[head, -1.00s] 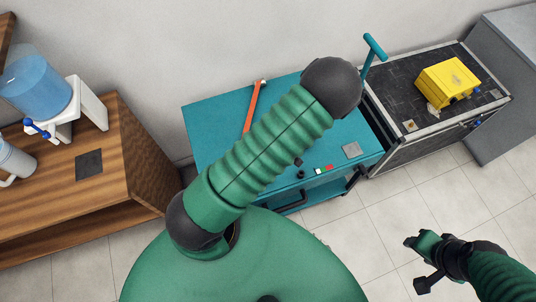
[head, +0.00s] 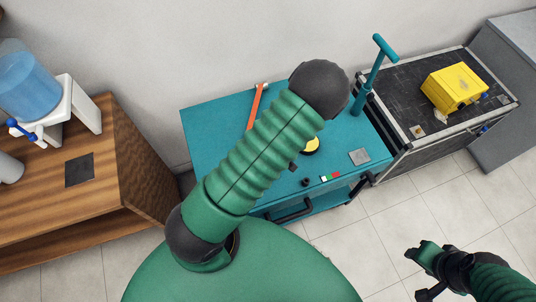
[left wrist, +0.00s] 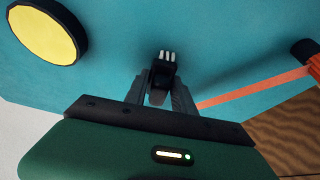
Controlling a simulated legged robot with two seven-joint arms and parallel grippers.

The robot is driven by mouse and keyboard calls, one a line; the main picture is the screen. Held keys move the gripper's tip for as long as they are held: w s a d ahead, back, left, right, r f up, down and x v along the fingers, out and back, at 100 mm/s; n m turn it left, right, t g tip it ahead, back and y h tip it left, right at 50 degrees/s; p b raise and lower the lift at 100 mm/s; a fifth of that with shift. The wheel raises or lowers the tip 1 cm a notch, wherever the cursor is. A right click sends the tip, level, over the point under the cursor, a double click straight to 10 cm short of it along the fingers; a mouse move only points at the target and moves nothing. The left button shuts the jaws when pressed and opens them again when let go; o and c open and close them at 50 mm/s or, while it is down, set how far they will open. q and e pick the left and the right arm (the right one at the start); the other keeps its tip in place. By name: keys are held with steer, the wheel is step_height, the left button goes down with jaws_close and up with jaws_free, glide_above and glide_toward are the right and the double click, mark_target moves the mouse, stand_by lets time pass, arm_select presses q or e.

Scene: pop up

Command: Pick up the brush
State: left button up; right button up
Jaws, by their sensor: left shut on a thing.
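The brush (left wrist: 168,57), a small black piece with pale bristle tufts, is between the fingers of my left gripper (left wrist: 160,84) in the left wrist view. The fingers are shut on it, over the teal top. I cannot tell whether it touches that surface. In the head view, my left arm's thick green forearm hides the brush and most of that gripper. My right gripper (head: 424,268) hangs over the floor at the lower right, away from the cart; its jaw opening is unclear.
A black case with a yellow box (head: 455,87) stands right; a wooden cabinet (head: 110,165) stands left.

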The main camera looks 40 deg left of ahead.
arm_select(q)
steer(key=shift+s+a+f, duration=0.1)
steer(key=shift+a, duration=0.05)
jaws_close()
steer(key=shift+d, duration=0.2)
step_height(320, 180, up, 10)
steer(key=shift+r+p, duration=0.1)
steer(key=shift+p, duration=1.05)
arm_select(e)
steer(key=shift+w+v, duration=0.25)
steer(key=shift+v, duration=0.8)
arm_select(q)
steer(key=shift+o, duration=2.3)
jaws_free()
jaws_close()
arm_select(e)
steer(key=shift+r, duration=0.1)
steer(key=shift+a, duration=0.1)
